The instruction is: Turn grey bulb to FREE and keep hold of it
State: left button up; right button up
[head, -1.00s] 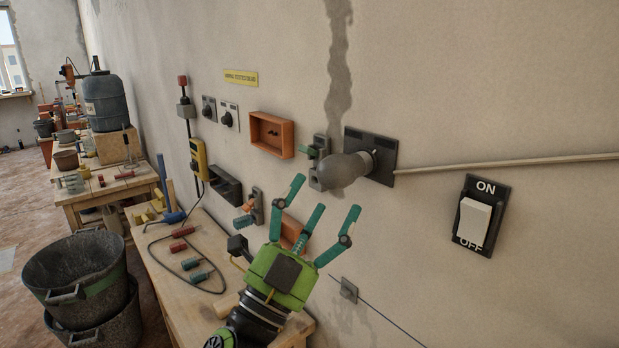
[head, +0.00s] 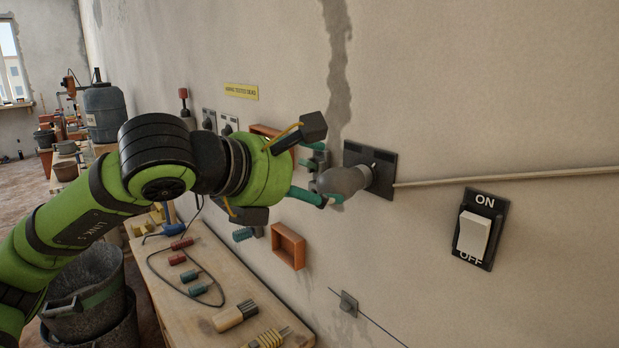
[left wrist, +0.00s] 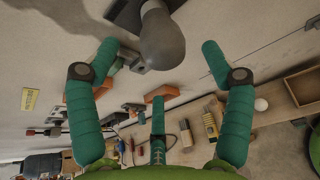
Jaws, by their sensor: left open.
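The grey bulb (head: 343,180) sticks out from a dark square plate (head: 382,172) on the wall. It also shows in the left wrist view (left wrist: 162,42), at the top middle, beyond my fingertips. My left gripper (head: 316,176) is at the bulb's left side in the head view, with its green fingers reaching toward it. In the left wrist view the fingers (left wrist: 158,55) are spread wide and the gap between them is empty, with the bulb just ahead of it. The marks on the plate are too small to read. My right gripper is not in view.
A black ON/OFF switch (head: 475,230) is on the wall at right. A pipe (head: 500,177) runs right from the plate. An orange box (head: 289,246) hangs below my gripper. The wooden bench (head: 215,262) below holds a cable and several handles. Dark buckets (head: 92,290) stand at left.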

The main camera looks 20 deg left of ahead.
aim_at(327, 180)
pick_arm(q)
jog(key=p+x, duration=0.3)
jog(key=x, duration=0.3)
jog(key=shift+w+d, duration=0.15)
jog(key=shift+w, duration=0.1)
jog(key=shift+w+d+f, duration=0.15)
jog(key=shift+w+f, duration=0.05)
jog(key=c, duration=1.1)
jog(key=shift+r, duration=0.1)
jog(key=shift+c, duration=0.2)
jog(key=shift+c, duration=0.2)
